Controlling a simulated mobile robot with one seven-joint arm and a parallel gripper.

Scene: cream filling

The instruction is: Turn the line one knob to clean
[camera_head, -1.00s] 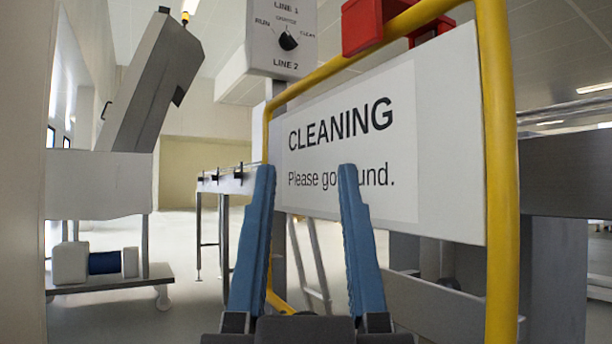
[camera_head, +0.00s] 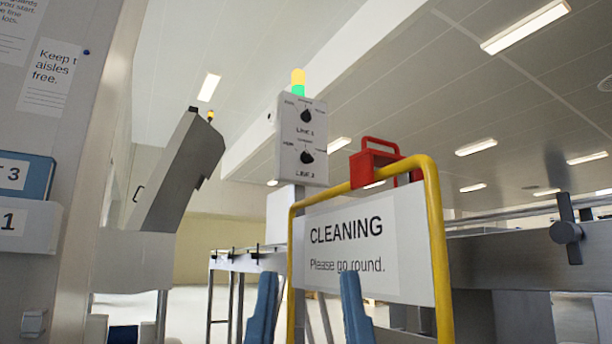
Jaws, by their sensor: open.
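The grey-white control box (camera_head: 284,150) stands on a post behind the yellow barrier. Its upper black knob (camera_head: 306,116) sits above the label LINE 1, with small position words around it that are too small to read for certain. Its pointer direction is too small to tell. A lower black knob (camera_head: 306,157) sits above the label LINE 2. My gripper (camera_head: 309,285) shows as two blue fingers at the bottom middle, wide apart with nothing between them. It is lower in the picture than the box and touches neither knob.
A yellow barrier frame (camera_head: 434,220) carries a white CLEANING sign (camera_head: 345,240) in front of the post. A green and yellow lamp (camera_head: 298,82) tops the box. A wall with notices (camera_head: 50,80) stands at left.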

